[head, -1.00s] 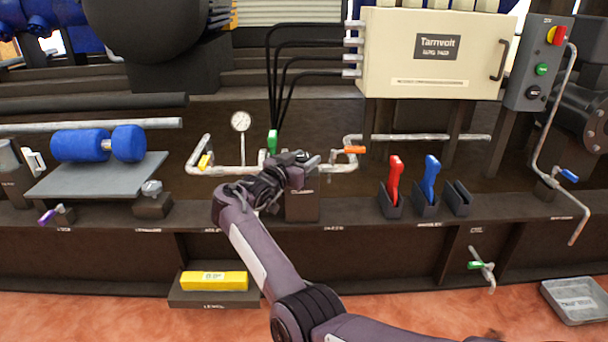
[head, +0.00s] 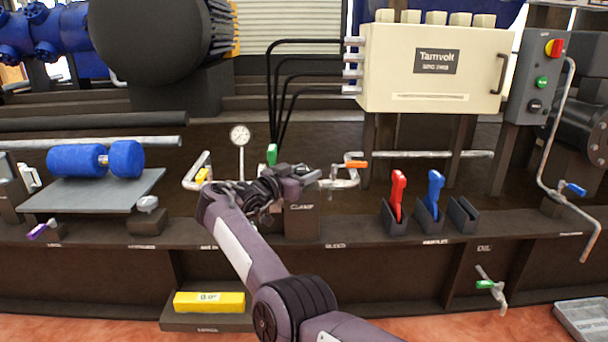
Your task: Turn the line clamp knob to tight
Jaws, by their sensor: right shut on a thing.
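My left gripper is not in view.
Behind the gripper are a pipe with a green valve handle (head: 272,154), an orange handle (head: 356,165) and a gauge (head: 239,136). Red (head: 397,192) and blue (head: 434,191) handles stand in holders to the right. A yellow box (head: 209,302) lies below left.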

